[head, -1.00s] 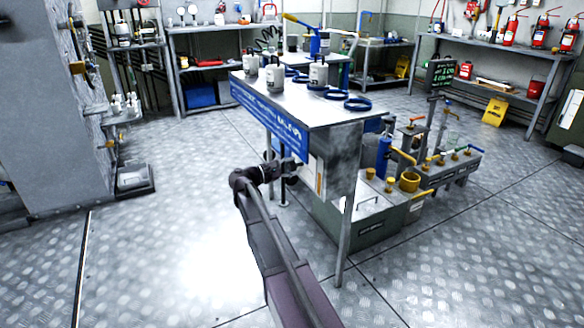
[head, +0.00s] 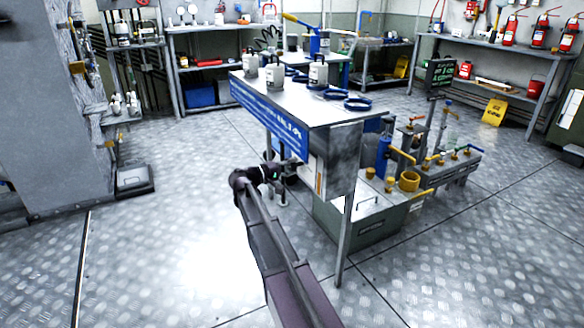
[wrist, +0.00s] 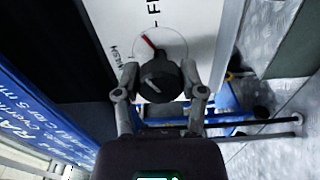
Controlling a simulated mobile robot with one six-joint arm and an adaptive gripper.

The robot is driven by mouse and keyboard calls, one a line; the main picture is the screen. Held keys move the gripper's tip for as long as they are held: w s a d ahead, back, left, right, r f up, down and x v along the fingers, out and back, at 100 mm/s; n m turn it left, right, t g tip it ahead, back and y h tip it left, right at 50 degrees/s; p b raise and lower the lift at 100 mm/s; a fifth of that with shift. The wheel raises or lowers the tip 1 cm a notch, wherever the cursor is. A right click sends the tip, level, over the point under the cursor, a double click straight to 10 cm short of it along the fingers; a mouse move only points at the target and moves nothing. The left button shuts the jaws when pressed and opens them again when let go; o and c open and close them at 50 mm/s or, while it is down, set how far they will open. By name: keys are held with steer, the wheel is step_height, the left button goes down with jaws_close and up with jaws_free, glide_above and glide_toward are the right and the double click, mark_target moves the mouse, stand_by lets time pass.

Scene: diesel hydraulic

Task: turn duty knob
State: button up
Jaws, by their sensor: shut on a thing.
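The duty knob (wrist: 160,80) is a dark round knob on a white panel (wrist: 105,20) in the wrist view. A red pointer mark shows above it on the dial, with black lettering on the panel beside it. My gripper (wrist: 158,78) has one finger on each side of the knob and is shut on it. The knob itself is hidden there.
Grey canisters (head: 275,75) and blue rings (head: 357,104) stand on the bench top. A bench leg (head: 346,235) rises right of my arm. A green-grey tank unit (head: 375,215) with yellow fittings is further right. The floor at left is open.

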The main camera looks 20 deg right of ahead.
steer(key=m, duration=0.6)
steer(key=shift+d, duration=0.15)
stand_by(0.3)
steer(key=o, duration=1.1)
steer(key=shift+o, duration=0.2)
steer(key=a, duration=1.2)
steer(key=shift+s, duration=0.2)
steer(key=shift+s+f, duration=0.1)
